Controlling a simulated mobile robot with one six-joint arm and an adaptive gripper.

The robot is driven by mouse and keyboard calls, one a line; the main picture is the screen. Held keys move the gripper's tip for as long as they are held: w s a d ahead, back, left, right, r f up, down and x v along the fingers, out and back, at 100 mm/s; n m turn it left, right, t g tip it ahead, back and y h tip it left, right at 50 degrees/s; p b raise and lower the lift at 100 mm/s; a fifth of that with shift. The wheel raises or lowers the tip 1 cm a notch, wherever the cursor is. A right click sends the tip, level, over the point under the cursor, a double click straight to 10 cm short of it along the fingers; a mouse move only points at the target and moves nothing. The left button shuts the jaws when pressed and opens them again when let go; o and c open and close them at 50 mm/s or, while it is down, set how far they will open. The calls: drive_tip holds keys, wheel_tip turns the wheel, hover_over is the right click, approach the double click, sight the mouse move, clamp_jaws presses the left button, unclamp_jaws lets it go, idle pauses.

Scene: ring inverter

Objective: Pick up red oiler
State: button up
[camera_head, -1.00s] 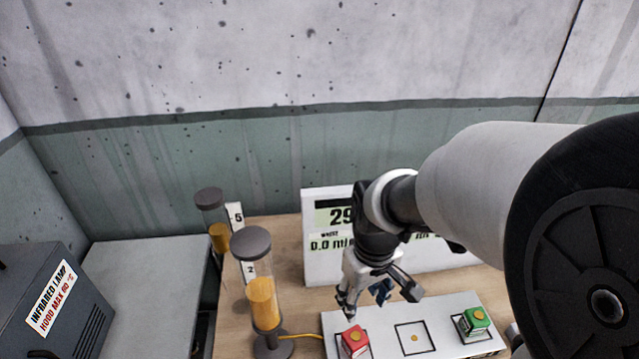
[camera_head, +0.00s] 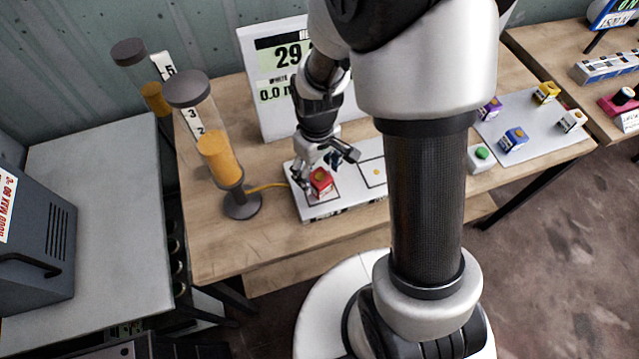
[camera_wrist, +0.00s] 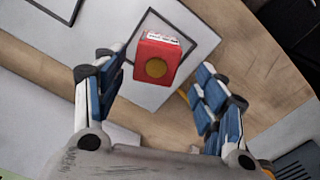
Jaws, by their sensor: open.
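The red oiler (camera_head: 322,182) is a small red block with a round orange-yellow top. It sits in the left marked square of a white board (camera_head: 335,207) on the wooden table. In the wrist view the red oiler (camera_wrist: 157,58) lies ahead of and between my two open fingers, with a label on its far side. My gripper (camera_head: 327,168) is open just above and around the oiler's spot; the wrist view shows its blue-padded fingers (camera_wrist: 158,92) apart on either side. I cannot tell if either finger touches it.
Dispensers with orange contents (camera_head: 217,155) stand left of the board, with a yellow cable leading to it. A display panel (camera_head: 280,75) stands behind. A grey tray (camera_head: 555,140) with several coloured blocks lies right. A grey table (camera_head: 90,215) is at left.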

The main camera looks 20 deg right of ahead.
sight(320, 177)
drive_tip(key=f+b, duration=0.1)
drive_tip(key=f, duration=0.2)
drive_tip(key=f+b, duration=0.1)
drive_tip(key=f, duration=0.1)
drive_tip(key=shift+d+f+b, duration=0.2)
drive_tip(key=shift+d+b, duration=0.05)
drive_tip(key=shift+b, duration=0.05)
drive_tip(key=shift+c, duration=0.4)
drive_tip(key=c, duration=1.1)
drive_tip(key=shift+r, duration=0.2)
